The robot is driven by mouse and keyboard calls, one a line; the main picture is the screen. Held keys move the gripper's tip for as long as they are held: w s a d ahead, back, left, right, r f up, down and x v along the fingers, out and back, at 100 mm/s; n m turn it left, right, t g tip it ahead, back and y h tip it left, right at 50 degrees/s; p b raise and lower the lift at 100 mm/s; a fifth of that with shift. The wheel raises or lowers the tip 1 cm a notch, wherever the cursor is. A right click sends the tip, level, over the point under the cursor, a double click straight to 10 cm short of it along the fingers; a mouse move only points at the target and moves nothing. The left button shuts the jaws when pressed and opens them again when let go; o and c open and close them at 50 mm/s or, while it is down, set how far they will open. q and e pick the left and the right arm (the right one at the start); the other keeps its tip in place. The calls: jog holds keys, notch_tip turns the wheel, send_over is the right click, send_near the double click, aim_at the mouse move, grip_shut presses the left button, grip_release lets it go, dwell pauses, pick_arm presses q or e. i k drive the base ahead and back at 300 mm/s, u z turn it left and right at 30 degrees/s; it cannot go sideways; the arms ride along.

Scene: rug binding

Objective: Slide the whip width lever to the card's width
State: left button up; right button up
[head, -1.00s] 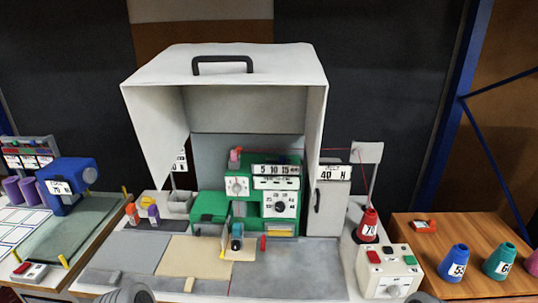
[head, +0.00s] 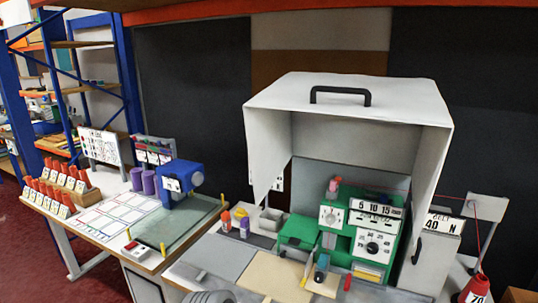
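The green binding machine (head: 345,235) stands under a raised white hood. A scale plate marked 5, 10, 15 (head: 376,208) is on its upper front. A slotted white plate (head: 372,220) lies just below it, with small print I cannot read. A numbered dial (head: 373,246) is lower down. I cannot make out which part is the whip width lever or where it is set. Small cards (head: 64,211) stand at the far left, too small to read. Neither gripper can be made out; only a grey rounded part of mine shows at the bottom edge.
The white hood (head: 350,98) encloses the machine at top and sides. A blue machine (head: 181,180) stands on a green mat on the left table. A red cone marked 70 (head: 475,290) is at lower right.

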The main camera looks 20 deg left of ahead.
aim_at(384, 197)
jog(key=z, duration=1.1)
jog(key=k, duration=1)
jog(key=u, duration=1.65)
jog(key=i, duration=0.5)
jog(key=z, duration=0.05)
